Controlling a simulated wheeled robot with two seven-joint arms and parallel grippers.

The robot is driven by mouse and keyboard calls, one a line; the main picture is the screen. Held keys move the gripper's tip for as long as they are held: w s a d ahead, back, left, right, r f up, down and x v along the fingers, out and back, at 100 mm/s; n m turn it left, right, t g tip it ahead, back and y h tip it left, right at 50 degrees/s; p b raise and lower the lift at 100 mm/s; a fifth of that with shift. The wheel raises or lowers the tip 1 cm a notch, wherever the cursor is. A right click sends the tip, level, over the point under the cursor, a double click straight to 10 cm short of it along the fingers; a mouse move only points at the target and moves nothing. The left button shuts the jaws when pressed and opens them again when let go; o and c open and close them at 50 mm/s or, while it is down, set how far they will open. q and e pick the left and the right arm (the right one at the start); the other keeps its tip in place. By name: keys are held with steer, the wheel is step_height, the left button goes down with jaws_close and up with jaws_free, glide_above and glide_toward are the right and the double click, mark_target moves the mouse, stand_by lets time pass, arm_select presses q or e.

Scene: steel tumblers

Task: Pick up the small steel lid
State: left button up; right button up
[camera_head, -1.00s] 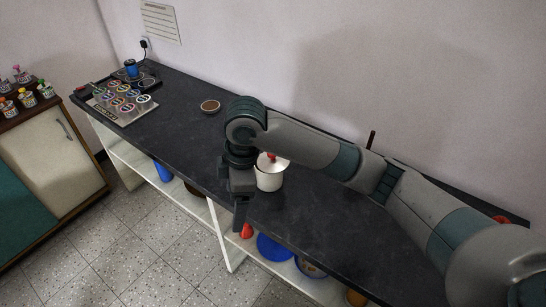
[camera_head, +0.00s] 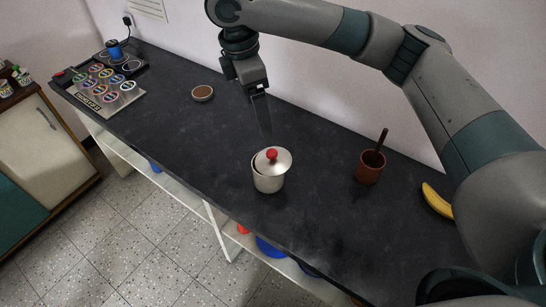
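The small steel lid (camera_head: 281,163) with a red knob (camera_head: 271,154) sits on a steel tumbler (camera_head: 268,182) near the middle of the dark counter. The lid looks shifted to the right, with a dark gap at the tumbler's left rim. My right gripper (camera_head: 264,126) points down, behind and above the lid, apart from it. Its fingers overlap in this view, so their opening does not show. Nothing is visible in it. My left gripper is not in view.
A brown cup with a dark stick (camera_head: 369,170) and a banana (camera_head: 437,201) stand to the right on the counter (camera_head: 200,140). A small round brown-topped dish (camera_head: 202,93) lies at the back left. A panel with several round discs (camera_head: 109,85) is at the far left.

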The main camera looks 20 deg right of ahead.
steer(key=f, duration=0.1)
steer(key=p, duration=0.3)
glide_above(272, 154)
steer(key=a, duration=0.2)
steer(key=f, duration=1)
steer(key=shift+d+f, duration=0.25)
steer(key=shift+f, duration=0.4)
steer(key=shift+d, duration=0.1)
steer(key=shift+d+f+p, duration=0.25)
steer(key=shift+f+p, duration=0.15)
steer(key=shift+f, duration=0.15)
steer(key=f, duration=0.1)
steer(key=f+p, duration=0.1)
steer(key=f, duration=0.1)
steer(key=shift+d, duration=0.4)
steer(key=shift+f, duration=0.5)
